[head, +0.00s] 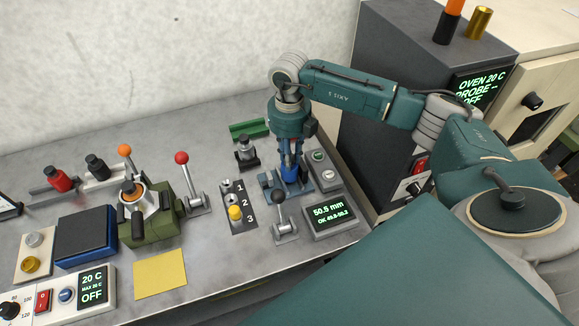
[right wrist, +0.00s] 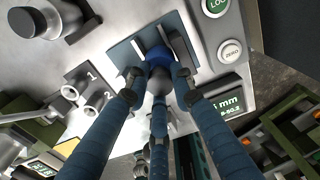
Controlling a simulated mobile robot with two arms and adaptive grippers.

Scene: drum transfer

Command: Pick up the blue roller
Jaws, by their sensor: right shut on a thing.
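The blue roller (head: 290,172) stands upright in a blue-grey cradle (head: 303,184) beside the gauge display. In the right wrist view the blue roller (right wrist: 160,57) shows between the fingertips. My right gripper (head: 291,158) reaches straight down over it and is shut on its upper part. In the right wrist view its fingers (right wrist: 158,76) close around the roller from several sides. The roller's lower end is partly hidden, and I cannot tell whether it bears on the cradle. My left gripper is not in view.
The gauge display (head: 329,212) reads 50.5 mm. A black-knobbed lever (head: 283,215) stands in front of the cradle. A numbered rack (head: 237,201) with a yellow piece (head: 236,212) and a red-knobbed lever (head: 190,180) stand to the left. A dark oven cabinet (head: 400,80) rises behind right.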

